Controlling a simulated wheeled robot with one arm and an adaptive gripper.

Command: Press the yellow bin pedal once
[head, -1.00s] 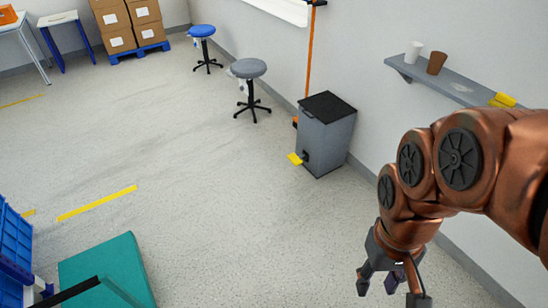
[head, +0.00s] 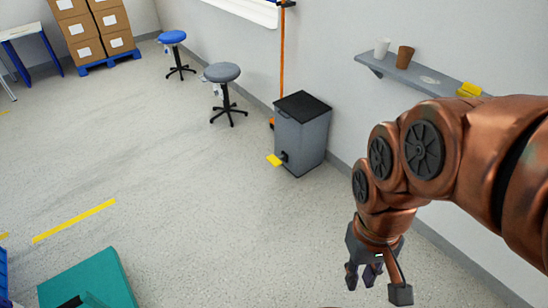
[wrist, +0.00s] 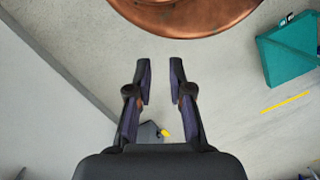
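The yellow bin pedal (head: 274,160) sticks out low at the front left of a grey bin (head: 302,138) with a black lid, which stands by the wall in the head view. My gripper (head: 376,284) hangs from the copper arm at the lower right, well apart from the bin and nearer to me. In the wrist view my gripper (wrist: 159,64) shows two dark fingers with a clear gap between them, open and empty. The pedal (wrist: 166,133) shows small below the fingers there, with the bin (wrist: 150,132) partly hidden by a finger.
A grey stool (head: 222,74) and a blue stool (head: 173,38) stand beyond the bin. An orange pole (head: 282,60) leans by the wall behind it. A shelf (head: 420,82) with cups is on the wall. A teal object (head: 95,283) is at the lower left. The middle floor is clear.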

